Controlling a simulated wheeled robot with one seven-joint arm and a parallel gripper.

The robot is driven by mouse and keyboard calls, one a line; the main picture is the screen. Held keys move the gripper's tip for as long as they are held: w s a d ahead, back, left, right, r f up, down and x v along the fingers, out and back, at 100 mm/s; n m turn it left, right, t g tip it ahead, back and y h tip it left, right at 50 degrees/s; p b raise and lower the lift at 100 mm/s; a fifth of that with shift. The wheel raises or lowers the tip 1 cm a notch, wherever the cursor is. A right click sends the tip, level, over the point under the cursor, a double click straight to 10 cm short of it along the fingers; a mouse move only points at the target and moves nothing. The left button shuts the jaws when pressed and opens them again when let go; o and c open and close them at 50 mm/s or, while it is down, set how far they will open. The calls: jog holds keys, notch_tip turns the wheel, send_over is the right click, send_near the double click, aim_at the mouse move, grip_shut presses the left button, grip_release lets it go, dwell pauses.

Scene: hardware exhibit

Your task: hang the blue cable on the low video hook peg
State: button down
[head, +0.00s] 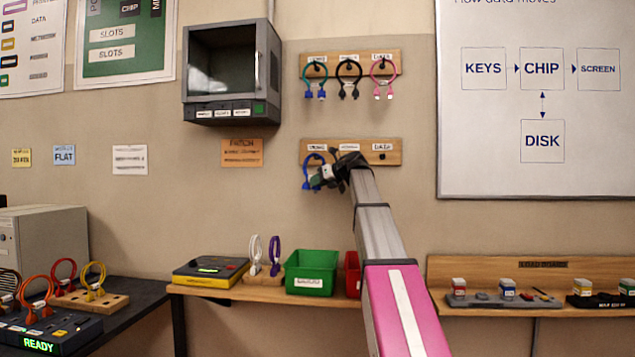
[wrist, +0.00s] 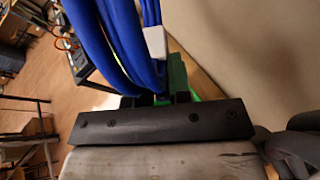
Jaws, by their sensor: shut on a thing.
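The blue cable (head: 306,165) is a loop with its ends hanging down, in front of the left end of the lower wooden hook rail (head: 392,145). My gripper (head: 321,177) is shut on the blue cable, low on the loop. In the wrist view the blue strands (wrist: 128,40) rise from the jaws, with a white tag (wrist: 155,42) on them. The left peg of the lower rail is behind or within the loop's top; I cannot tell whether the loop is around it. The left label (head: 317,147) is too small to read surely.
An upper rail (head: 396,62) holds teal, black and pink cables. A monitor cabinet (head: 228,75) hangs to the left. Below, a shelf holds a green bin (head: 311,272), a red bin (head: 352,274) and a stand with white and purple cables (head: 274,257). The lower rail's right peg (head: 382,156) is bare.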

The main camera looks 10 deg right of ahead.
dwell(0.4)
jog(key=c, duration=1)
grip_release()
jog(key=v, duration=1.1)
jog(key=shift+a, duration=0.1)
